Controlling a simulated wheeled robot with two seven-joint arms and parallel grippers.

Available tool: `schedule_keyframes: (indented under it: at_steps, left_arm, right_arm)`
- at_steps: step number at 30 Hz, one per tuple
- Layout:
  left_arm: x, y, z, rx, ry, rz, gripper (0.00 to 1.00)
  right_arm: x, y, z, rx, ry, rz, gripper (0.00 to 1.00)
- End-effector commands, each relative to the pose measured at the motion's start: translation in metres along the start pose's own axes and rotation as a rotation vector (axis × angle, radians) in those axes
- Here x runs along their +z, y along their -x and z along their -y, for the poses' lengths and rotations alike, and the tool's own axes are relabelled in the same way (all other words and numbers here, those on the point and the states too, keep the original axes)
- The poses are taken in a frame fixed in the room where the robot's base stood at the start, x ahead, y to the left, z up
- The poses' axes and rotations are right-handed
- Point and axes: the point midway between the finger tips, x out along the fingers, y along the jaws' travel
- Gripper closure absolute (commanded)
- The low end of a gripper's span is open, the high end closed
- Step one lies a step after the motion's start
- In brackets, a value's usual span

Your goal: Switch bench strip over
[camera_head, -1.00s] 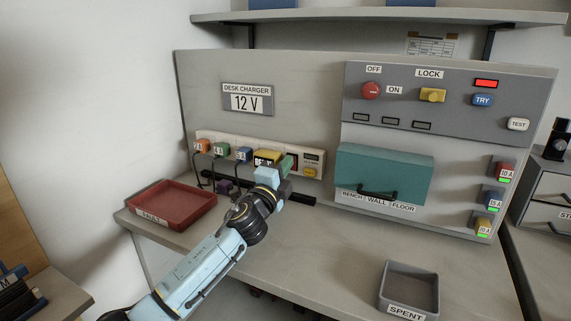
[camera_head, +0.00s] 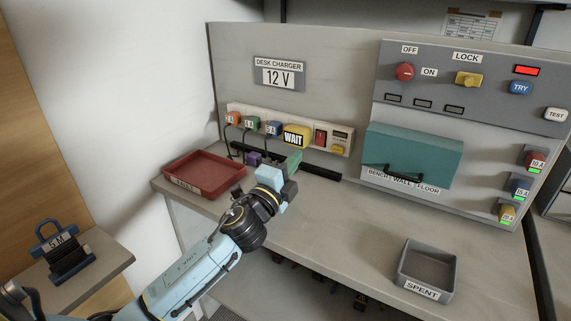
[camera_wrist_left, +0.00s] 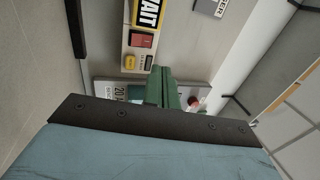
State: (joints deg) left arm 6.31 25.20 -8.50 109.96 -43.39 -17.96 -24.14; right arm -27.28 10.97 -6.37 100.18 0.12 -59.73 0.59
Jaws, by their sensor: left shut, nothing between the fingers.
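The bench strip (camera_head: 232,108) is a pale power strip along the back panel. It carries orange, green and blue plugs, a yellow WAIT tag (camera_head: 295,136), a red switch (camera_head: 320,138) and a small yellow button (camera_head: 338,150). The WAIT tag (camera_wrist_left: 147,12), red switch (camera_wrist_left: 142,40) and yellow button (camera_wrist_left: 130,62) also show in the left wrist view. My left gripper (camera_head: 293,161) is shut and empty, its green fingers just below and in front of the strip, seemingly apart from it. Its fingers show in the left wrist view (camera_wrist_left: 161,88). My right gripper is out of view.
A red tray (camera_head: 205,174) stands left of my gripper; a purple plug (camera_head: 254,158) lies near it. A teal cover (camera_head: 413,152) with a dark handle is at right, below a red knob (camera_head: 404,72) and yellow LOCK knob (camera_head: 468,79). A grey SPENT bin (camera_head: 427,268) stands in front.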

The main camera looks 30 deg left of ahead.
Motion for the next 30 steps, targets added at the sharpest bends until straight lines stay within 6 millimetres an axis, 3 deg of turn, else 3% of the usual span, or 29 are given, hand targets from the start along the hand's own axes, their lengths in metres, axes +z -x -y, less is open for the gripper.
schedule_keyframes:
  at_steps: [3,9,30]
  left_arm:
    - [0.000,0.016,0.003,0.002,0.001,0.000,1.00]
    - [0.000,0.028,0.006,0.000,0.001,0.000,1.00]
    - [0.000,0.029,0.006,0.000,0.000,0.000,1.00]
  right_arm:
    - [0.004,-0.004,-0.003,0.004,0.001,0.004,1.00]
    - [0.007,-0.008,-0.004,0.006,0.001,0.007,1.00]
    - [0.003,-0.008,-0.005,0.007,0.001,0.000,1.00]
